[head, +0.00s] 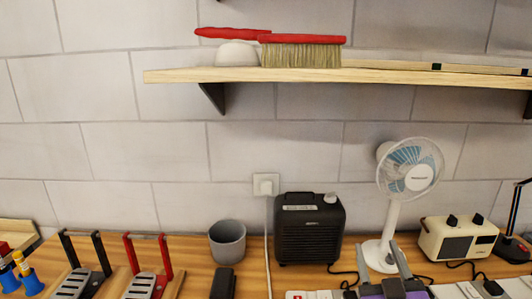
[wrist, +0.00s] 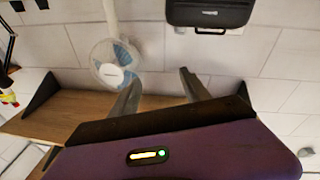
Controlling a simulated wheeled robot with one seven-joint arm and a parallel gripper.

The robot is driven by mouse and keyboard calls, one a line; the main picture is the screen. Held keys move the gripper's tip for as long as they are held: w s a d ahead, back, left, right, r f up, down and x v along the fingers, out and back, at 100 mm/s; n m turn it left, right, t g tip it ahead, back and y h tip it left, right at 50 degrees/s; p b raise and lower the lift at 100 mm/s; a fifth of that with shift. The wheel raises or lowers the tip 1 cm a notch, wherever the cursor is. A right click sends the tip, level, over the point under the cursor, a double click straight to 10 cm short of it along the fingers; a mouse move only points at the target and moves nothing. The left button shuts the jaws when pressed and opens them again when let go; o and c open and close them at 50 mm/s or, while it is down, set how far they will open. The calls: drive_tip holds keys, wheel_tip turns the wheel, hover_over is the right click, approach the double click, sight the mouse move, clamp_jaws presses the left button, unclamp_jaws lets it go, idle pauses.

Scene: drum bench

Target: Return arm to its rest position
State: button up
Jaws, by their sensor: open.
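My gripper (wrist: 160,86) has its two grey fingers apart with nothing between them in the wrist view. Its purple body fills the bottom of that view, with a small lit indicator on it. In the head view my gripper (head: 381,268) shows at the bottom edge, in front of the white fan's base. Most of my arm is out of view there.
A white fan (head: 411,172), a black heater (head: 308,230), a grey cup (head: 228,241) and a cream radio (head: 458,239) stand along the bench's back. Above, a wooden shelf (head: 190,76) holds a red brush (head: 300,50). The wall between is mostly clear.

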drive_tip(key=s+a+f+g, duration=0.1)
drive_tip(key=s+f, duration=0.3)
drive_tip(key=s, duration=1)
drive_tip(key=s+a+f+m+g+y, duration=0.1)
drive_tip(key=s+f, duration=0.4)
drive_tip(key=s, duration=0.9)
drive_tip(key=s+a+f+g+y, duration=0.1)
drive_tip(key=s+f, duration=0.4)
drive_tip(key=s, duration=1)
drive_tip(key=shift+a+g+b, duration=0.15)
drive_tip(key=shift+g+b, duration=0.3)
drive_tip(key=shift+g, duration=0.35)
